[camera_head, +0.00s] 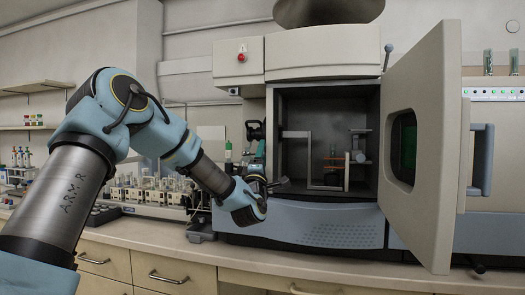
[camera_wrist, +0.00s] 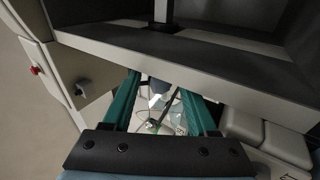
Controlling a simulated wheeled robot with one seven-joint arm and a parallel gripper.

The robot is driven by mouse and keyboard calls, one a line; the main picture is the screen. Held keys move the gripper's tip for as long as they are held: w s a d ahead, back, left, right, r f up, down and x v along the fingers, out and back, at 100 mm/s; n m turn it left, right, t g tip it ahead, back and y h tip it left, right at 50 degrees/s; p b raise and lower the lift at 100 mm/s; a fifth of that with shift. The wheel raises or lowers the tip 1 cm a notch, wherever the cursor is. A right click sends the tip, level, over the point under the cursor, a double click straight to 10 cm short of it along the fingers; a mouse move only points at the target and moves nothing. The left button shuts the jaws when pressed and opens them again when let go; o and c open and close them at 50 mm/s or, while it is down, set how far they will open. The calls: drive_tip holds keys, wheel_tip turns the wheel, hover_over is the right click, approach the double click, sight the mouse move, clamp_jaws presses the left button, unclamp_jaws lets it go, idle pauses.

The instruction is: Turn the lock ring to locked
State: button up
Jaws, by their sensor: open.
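The spectrometer's open chamber (camera_head: 348,106) is in the middle of the head view. I cannot make out the lock ring in either view. My gripper (camera_head: 258,150) is outside the chamber, by its left edge, partly hidden by my wrist. In the wrist view my gripper (camera_wrist: 160,84) shows two teal fingers, apart, with nothing held between them. Clear, glassy parts (camera_wrist: 158,112) show beyond the gap, too unclear to name.
The chamber door (camera_head: 428,60) is swung wide open on the right, with a blue-grey handle (camera_head: 483,160). A red button (camera_head: 241,57) is on the upper left housing. Racks of vials (camera_head: 150,190) stand on the bench to the left. In the wrist view, a pale frame edge (camera_wrist: 190,65) crosses ahead.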

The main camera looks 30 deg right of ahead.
drive_tip(key=shift+w+d+r, duration=0.1)
drive_tip(key=shift+w, duration=0.05)
clamp_jaws()
idle(0.4)
idle(1.0)
